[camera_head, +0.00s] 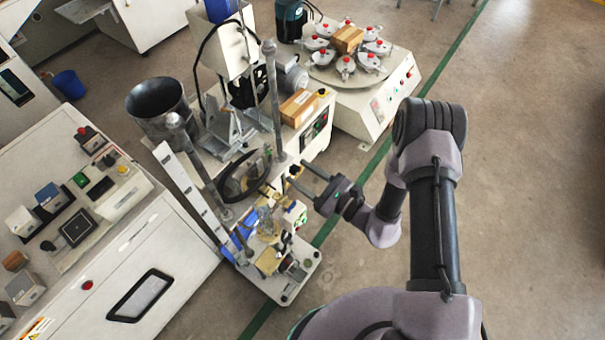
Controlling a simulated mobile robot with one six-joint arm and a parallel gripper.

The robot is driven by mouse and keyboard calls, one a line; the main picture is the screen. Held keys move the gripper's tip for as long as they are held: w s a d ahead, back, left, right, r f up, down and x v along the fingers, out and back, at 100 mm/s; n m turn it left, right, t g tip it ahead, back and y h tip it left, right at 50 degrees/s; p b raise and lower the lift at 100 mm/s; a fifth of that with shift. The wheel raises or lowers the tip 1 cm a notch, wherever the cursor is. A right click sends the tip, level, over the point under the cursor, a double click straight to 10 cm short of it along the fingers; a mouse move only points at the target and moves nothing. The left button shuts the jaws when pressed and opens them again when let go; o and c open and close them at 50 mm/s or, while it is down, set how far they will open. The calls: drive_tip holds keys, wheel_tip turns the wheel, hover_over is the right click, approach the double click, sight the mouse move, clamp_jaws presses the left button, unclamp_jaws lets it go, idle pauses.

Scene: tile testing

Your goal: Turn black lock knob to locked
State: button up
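My gripper (297,173) reaches in from the right towards a tall testing machine (300,284) in the middle of the view. Its two thin fingers are apart, so it is open. The fingertips are beside the machine's front, just right of a dark curved guard (240,176). A small dark part shows near the fingertips, but I cannot tell whether it is the black lock knob or whether the fingers touch it. The knob's setting cannot be read at this size.
A white cabinet (190,290) with buttons and small boxes stands at the left. A dark bucket (157,103) is behind the machine. A round-topped polishing unit (390,95) with red-knobbed holders stands at the back. Open floor (540,180) lies to the right.

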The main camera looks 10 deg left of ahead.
clamp_jaws()
drive_tip(key=shift+m, duration=0.3)
drive_tip(key=m+p, duration=0.1)
drive_tip(key=m, duration=0.2)
drive_tip(key=shift+m, duration=0.4)
drive_tip(key=m+p, duration=0.1)
drive_tip(key=m, duration=0.7)
drive_tip(key=shift+m+g, duration=0.3)
drive_tip(key=shift+m, duration=0.1)
drive_tip(key=shift+w+m+p, duration=0.1)
drive_tip(key=shift+m+p, duration=0.35)
drive_tip(key=shift+m, duration=1.75)
